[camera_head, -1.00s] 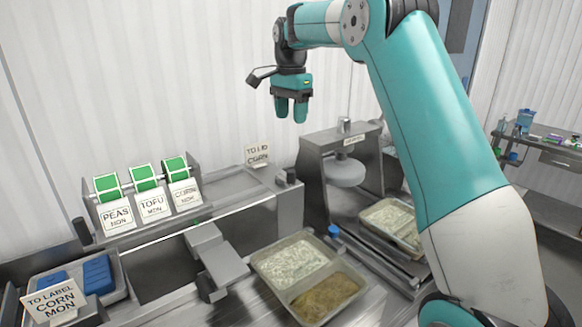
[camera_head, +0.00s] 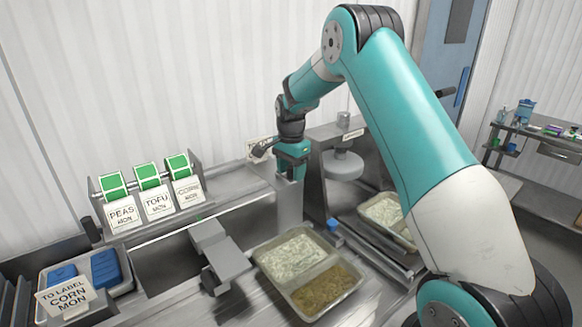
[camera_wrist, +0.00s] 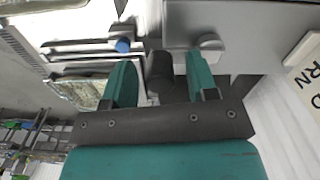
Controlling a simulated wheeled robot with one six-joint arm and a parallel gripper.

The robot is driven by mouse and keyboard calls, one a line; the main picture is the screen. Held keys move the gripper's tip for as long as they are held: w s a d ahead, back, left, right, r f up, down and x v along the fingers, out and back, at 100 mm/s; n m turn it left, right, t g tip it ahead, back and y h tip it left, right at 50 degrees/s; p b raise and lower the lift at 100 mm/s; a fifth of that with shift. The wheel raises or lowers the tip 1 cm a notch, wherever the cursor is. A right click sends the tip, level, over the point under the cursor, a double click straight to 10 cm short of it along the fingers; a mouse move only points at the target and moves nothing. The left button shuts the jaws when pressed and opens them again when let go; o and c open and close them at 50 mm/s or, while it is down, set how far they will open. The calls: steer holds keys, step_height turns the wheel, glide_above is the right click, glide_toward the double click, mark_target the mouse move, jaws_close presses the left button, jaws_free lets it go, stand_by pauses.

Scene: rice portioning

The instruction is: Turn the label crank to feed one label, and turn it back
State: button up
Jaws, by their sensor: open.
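My gripper (camera_head: 291,172) is low at the right end of the label machine (camera_head: 238,208), pointing down. In the wrist view my gripper (camera_wrist: 160,75) is open, with one teal finger on each side of a dark knob (camera_wrist: 159,66), which looks like the label crank's handle. I cannot tell whether the fingers touch it. The head view hides the knob behind my gripper. Three green label rolls (camera_head: 148,176) stand on the machine's left, above cards reading PEAS, TOFU and CORN.
A two-part tray (camera_head: 309,288) of rice and brown food sits in front. A lidding press (camera_head: 343,165) stands close on the right with another tray (camera_head: 384,214). A TO LABEL CORN MON sign (camera_head: 66,297) stands at front left by blue blocks (camera_head: 105,268).

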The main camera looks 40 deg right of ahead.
steer(key=shift+f, duration=0.1)
steer(key=c, duration=0.9)
